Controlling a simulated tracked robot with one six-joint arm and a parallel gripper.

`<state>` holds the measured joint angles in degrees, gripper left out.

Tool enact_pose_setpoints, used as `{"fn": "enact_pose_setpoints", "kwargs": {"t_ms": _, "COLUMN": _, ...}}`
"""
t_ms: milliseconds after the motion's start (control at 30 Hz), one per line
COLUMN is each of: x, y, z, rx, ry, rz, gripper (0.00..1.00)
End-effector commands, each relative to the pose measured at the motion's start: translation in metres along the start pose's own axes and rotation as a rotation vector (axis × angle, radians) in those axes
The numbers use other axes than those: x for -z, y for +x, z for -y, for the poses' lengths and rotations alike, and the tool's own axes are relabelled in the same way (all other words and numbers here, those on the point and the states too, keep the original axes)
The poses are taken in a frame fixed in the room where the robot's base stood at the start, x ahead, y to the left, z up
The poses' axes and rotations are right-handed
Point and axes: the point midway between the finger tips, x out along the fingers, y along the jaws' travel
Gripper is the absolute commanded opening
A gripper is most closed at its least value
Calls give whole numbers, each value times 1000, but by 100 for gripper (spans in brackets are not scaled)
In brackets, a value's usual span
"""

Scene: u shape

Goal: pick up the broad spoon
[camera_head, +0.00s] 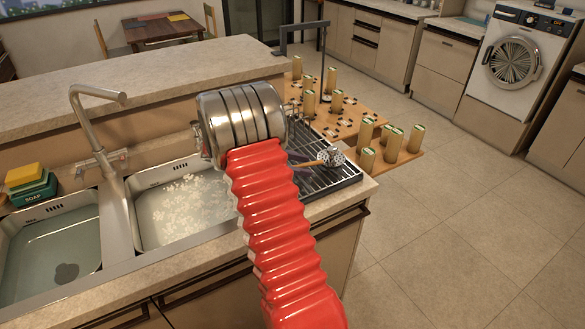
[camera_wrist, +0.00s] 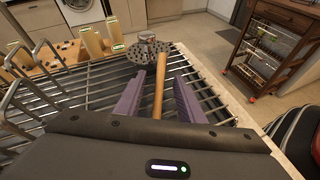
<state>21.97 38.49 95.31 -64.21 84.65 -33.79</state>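The broad spoon has a wide, dark, perforated head (camera_wrist: 143,54) and a thin wooden handle (camera_wrist: 160,88). It lies on the black wire dish rack (camera_wrist: 215,112), head pointing away from my gripper in the wrist view. My gripper (camera_wrist: 160,77) is open, with one purple finger on each side of the handle and a visible gap on both sides. Whether the fingers are down at the handle's height is hard to tell. In the head view the spoon's head (camera_head: 331,157) shows at the rack's right part; my arm hides most of the gripper and rack.
Upright wire prongs (camera_wrist: 35,70) stand at the rack's left. Several gold cans (camera_head: 393,144) stand on a wooden board beyond the rack. A water-filled sink (camera_head: 180,208) and tap (camera_head: 88,130) lie left. The floor at right is open.

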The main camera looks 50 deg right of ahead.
Motion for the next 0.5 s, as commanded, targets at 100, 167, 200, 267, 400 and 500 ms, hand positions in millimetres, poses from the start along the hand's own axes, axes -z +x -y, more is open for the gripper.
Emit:
{"fn": "enact_pose_setpoints", "kwargs": {"t_ms": 100, "x": 0, "y": 0, "z": 0, "rx": 0, "ry": 0, "rz": 0, "gripper": 35}}
{"fn": "enact_pose_setpoints", "kwargs": {"t_ms": 167, "x": 0, "y": 0, "z": 0, "rx": 0, "ry": 0, "rz": 0, "gripper": 35}}
{"fn": "enact_pose_setpoints", "kwargs": {"t_ms": 200, "x": 0, "y": 0, "z": 0, "rx": 0, "ry": 0, "rz": 0, "gripper": 35}}
{"fn": "enact_pose_setpoints", "kwargs": {"t_ms": 267, "x": 0, "y": 0, "z": 0, "rx": 0, "ry": 0, "rz": 0, "gripper": 35}}
{"fn": "enact_pose_setpoints", "kwargs": {"t_ms": 400, "x": 0, "y": 0, "z": 0, "rx": 0, "ry": 0, "rz": 0, "gripper": 30}}
{"fn": "enact_pose_setpoints", "kwargs": {"t_ms": 500, "x": 0, "y": -1, "z": 0, "rx": 0, "ry": -1, "rz": 0, "gripper": 23}}
